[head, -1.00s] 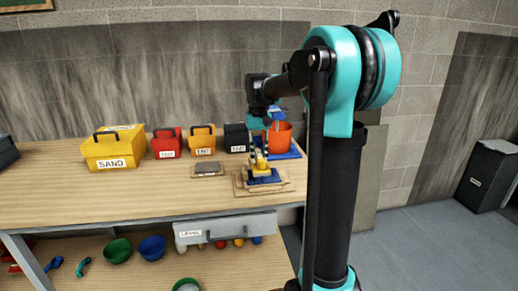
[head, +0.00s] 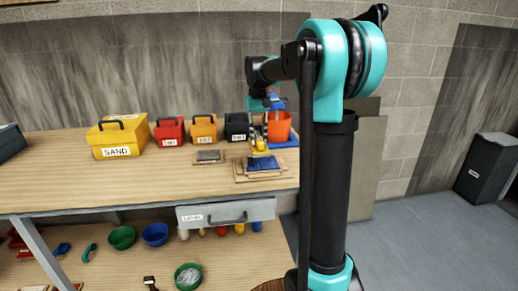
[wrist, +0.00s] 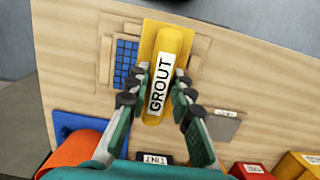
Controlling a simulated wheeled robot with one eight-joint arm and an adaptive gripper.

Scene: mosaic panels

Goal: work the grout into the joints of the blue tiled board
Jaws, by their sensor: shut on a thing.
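The blue tiled board (head: 262,163) lies on the workbench with its wooden surround. My gripper (wrist: 160,85) is shut on a yellow float (wrist: 173,50) labelled GROUT. In the head view the yellow float (head: 261,143) is behind the tiles, near the bucket. In the wrist view the float's yellow plate is beside the tiles, over the board's wood. I cannot tell its height above the wood. The float's underside is hidden.
An orange bucket (head: 279,129) stands on a blue tray (wrist: 65,125) close behind. A small grey panel (head: 208,156) lies left of the board. A yellow SAND box (head: 118,137) and red, orange and black boxes line the back. The bench's front left is clear.

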